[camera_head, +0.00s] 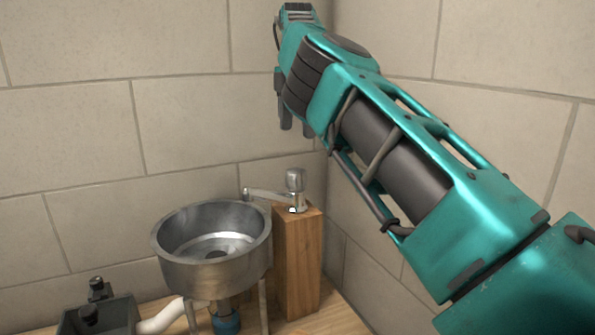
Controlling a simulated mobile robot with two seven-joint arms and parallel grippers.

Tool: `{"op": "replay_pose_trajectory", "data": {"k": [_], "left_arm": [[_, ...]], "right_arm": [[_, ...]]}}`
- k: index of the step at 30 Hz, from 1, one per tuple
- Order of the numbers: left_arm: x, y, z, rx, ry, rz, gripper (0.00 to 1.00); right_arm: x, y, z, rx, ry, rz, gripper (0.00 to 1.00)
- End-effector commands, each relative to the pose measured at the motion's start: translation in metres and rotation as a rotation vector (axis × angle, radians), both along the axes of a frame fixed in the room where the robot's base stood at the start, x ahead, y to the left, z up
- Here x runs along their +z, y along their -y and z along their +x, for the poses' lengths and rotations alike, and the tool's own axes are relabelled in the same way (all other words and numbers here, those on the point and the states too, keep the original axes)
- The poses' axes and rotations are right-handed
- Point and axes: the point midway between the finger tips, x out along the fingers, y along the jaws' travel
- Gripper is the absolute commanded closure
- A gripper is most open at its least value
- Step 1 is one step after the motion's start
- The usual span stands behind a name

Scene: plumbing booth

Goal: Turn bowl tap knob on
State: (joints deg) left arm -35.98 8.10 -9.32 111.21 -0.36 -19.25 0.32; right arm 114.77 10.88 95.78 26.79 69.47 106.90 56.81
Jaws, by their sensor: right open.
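The bowl tap knob (295,180) is a grey metal cylinder on top of the tap, above a wooden post (298,262). The tap spout (265,194) points left toward the metal bowl (168,262). My right arm comes in from the right. My right gripper (297,126) is above the knob, pointing down and apart from it. It is open, with its fingers partly hidden behind the wrist. My left gripper is out of view.
A dark fixture (97,311) stands at the lower left beside a white pipe (160,317). A blue fitting (226,322) sits under the bowl. Tiled walls (90,130) meet in a corner behind the post, close to my right arm.

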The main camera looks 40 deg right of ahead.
Motion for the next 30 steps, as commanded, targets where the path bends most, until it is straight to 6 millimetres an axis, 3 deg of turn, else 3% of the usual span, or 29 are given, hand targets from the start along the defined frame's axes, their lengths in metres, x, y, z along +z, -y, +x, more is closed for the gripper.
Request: {"op": "replay_pose_trajectory", "data": {"k": [8,12,18,30], "left_arm": [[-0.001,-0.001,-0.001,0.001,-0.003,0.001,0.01],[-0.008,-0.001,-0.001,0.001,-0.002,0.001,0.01],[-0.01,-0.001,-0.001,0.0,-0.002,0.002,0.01],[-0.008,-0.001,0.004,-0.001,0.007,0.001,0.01]], "right_arm": [[-0.038,-0.001,-0.001,-0.002,-0.004,-0.001,0.24],[-0.07,0.0,-0.001,-0.002,-0.005,-0.001,0.24],[-0.099,0.0,-0.001,0.0,-0.002,-0.002,0.24],[-0.113,0.0,-0.001,-0.001,-0.001,-0.002,0.24]]}}
